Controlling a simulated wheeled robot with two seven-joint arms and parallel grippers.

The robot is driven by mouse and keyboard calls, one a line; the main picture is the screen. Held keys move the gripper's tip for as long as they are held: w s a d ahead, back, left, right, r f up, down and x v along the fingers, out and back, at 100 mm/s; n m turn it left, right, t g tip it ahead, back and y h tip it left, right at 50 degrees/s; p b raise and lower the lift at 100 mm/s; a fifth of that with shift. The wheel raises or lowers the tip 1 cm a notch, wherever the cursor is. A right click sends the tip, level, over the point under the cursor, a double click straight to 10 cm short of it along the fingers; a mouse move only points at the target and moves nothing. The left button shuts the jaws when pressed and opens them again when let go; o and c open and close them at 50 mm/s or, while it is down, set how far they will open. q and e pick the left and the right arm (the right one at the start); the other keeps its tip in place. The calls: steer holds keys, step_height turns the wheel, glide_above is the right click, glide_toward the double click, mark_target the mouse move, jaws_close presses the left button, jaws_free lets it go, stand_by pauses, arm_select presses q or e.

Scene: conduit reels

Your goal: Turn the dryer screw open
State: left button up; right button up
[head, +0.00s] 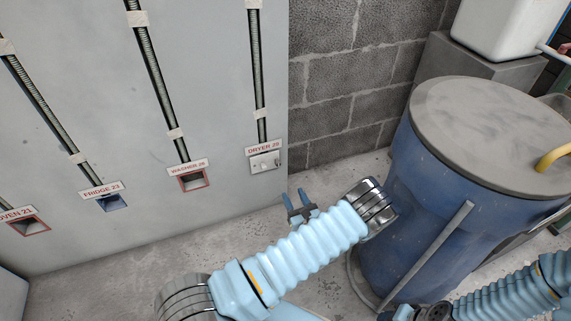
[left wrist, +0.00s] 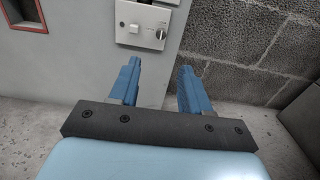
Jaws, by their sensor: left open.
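The dryer outlet (head: 265,161) is a small white plate low on the grey wall panel, under a red-lettered "DRYER 29" label (head: 263,147).
Red-framed washer (head: 193,181) and oven (head: 28,226) openings and a blue fridge opening (head: 112,203) line the panel (head: 90,105). A big blue barrel (head: 425,205) with a grey lid stands right of my left arm. A block wall (head: 340,100) is behind.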

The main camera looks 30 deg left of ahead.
mark_target(279, 165)
arm_select(q)
steer(key=x, duration=1.3)
steer(key=shift+w+a+b, duration=0.15)
steer(key=shift+w+b, duration=0.15)
jaws_close()
